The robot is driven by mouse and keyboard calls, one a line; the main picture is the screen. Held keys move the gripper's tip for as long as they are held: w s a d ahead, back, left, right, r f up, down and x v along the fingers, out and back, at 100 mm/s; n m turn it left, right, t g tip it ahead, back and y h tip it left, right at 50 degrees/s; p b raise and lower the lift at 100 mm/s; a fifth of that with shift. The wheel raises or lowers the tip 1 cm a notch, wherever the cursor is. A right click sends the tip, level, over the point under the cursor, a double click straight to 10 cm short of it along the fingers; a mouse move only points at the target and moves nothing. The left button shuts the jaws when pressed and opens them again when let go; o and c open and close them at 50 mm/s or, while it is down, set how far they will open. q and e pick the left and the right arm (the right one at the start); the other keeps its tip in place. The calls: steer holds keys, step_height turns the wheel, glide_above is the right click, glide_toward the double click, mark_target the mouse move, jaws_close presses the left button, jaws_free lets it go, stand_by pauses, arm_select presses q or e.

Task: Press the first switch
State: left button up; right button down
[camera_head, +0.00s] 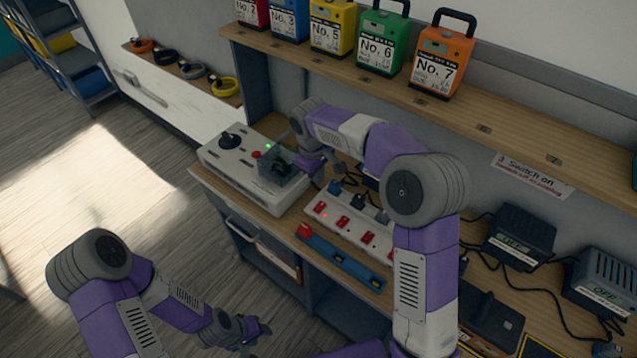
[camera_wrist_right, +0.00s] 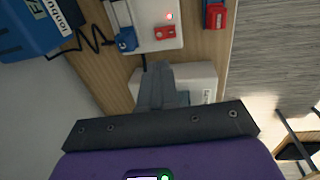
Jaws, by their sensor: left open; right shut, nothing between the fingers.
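A white power strip (camera_head: 345,222) with a row of red switches lies on the workbench. The first switch (camera_head: 320,207), at its left end, is red; a small red light glows beside it. In the right wrist view the switch (camera_wrist_right: 165,33) sits at the strip's near end, with a blue plug (camera_wrist_right: 125,40) beside it. My right gripper (camera_head: 341,172) is shut and empty, just behind the strip's left end. In the right wrist view its fingertips (camera_wrist_right: 163,68) point toward the strip, apart from the switch. My left gripper (camera_head: 258,332) is open, low in front of the bench.
A grey-white control box (camera_head: 225,165) with a black knob stands left of the strip. A blue bar (camera_head: 340,258) with a red end lies in front. Black chargers (camera_head: 520,235) and cables are at the right. A shelf (camera_head: 470,120) holding numbered battery packs runs above.

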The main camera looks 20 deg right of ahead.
mark_target(321, 205)
steer(key=f+b, duration=0.1)
steer(key=f, duration=0.2)
steer(key=f+b, duration=0.1)
steer(key=f, duration=0.3)
steer(key=w+d+f, duration=0.1)
steer(key=f, duration=0.3)
steer(key=shift+f+b, duration=0.2)
steer(key=shift+b, duration=0.2)
steer(key=shift+d+f, duration=0.1)
steer(key=shift+f, duration=0.35)
steer(key=shift+f, duration=0.2)
steer(key=shift+d+f, duration=0.1)
steer(key=shift+s, duration=0.15)
